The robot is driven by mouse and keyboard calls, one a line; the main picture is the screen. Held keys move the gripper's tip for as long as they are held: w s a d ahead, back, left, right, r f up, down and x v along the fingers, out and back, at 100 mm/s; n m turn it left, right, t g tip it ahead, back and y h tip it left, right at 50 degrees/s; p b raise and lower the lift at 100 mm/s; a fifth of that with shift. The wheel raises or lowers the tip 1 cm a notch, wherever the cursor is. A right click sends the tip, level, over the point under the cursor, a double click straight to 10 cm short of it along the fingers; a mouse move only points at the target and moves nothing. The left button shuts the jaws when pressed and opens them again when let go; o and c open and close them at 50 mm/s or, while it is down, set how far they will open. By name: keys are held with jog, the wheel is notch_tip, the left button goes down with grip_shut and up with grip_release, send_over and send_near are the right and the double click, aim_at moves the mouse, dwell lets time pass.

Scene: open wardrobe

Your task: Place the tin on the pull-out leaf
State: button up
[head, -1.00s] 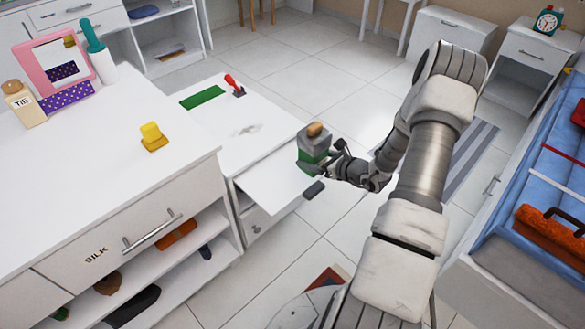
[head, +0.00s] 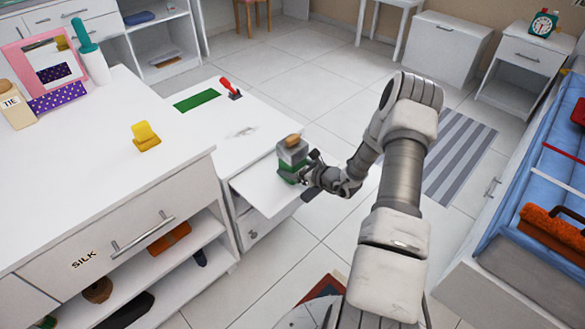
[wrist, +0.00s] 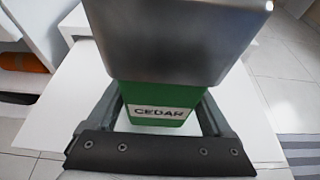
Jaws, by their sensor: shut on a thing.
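The tin (head: 292,155) is a grey metal box with a green lower part and a brown knob on top. In the wrist view the tin (wrist: 170,50) fills the upper middle, and its green band reads CEDAR. My gripper (head: 301,175) is shut on the tin from the right, with a finger on each side of the green part. The pull-out leaf (head: 262,190) is a white board sticking out from the low white cabinet. The tin is over the leaf's right part. I cannot tell whether its base touches the leaf.
The low cabinet top (head: 225,130) holds a green mat (head: 197,101) and a red-handled item (head: 230,88). A tall white dresser (head: 90,170) stands at left with a yellow item (head: 145,136).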

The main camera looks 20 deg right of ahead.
jog(key=shift+f, duration=0.1)
jog(key=o, duration=1.2)
jog(key=shift+r, duration=0.25)
jog(key=p+v, duration=0.3)
jog(key=v, duration=0.9)
jog(key=shift+f, duration=0.1)
